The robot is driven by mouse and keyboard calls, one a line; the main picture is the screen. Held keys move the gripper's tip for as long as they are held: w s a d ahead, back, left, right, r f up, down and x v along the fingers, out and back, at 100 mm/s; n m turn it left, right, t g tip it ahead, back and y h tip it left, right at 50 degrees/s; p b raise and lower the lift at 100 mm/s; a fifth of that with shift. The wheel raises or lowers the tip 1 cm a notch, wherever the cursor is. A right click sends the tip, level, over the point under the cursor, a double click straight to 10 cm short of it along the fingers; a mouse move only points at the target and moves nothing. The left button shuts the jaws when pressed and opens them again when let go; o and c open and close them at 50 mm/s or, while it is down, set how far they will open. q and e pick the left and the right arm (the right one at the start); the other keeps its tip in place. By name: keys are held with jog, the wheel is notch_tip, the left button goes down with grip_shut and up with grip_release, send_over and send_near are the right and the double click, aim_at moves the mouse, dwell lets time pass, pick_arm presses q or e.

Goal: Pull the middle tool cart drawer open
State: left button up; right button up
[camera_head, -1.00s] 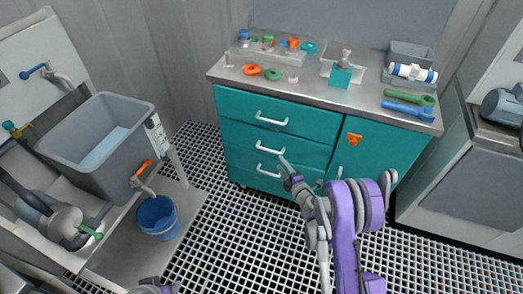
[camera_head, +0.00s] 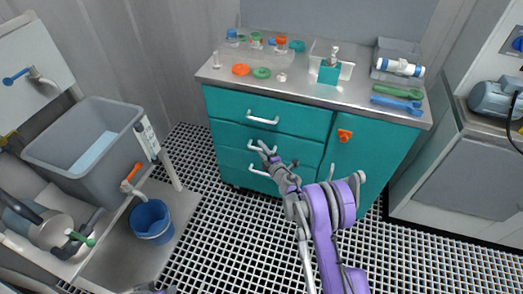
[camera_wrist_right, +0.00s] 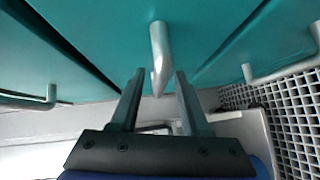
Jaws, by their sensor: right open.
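The teal tool cart (camera_head: 225,103) has three stacked drawers on its left side, all looking closed. The middle drawer (camera_head: 229,134) has a pale bar handle (camera_head: 250,143). My right gripper (camera_head: 265,151) is at that handle and covers part of it. In the right wrist view, the two dark fingers of my right gripper (camera_wrist_right: 157,85) are apart. A grey bar handle (camera_wrist_right: 158,50) reaches down toward the gap between the fingertips. I cannot tell if they touch it.
The upper handle (camera_head: 262,119) and lower handle (camera_head: 258,171) sit close above and below. An orange latch (camera_head: 345,135) is on the cart's door. A blue bucket (camera_head: 151,220) and grey sink (camera_head: 85,140) stand left. The grated floor before the cart is clear.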

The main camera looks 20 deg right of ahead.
grip_shut()
dwell(1.4)
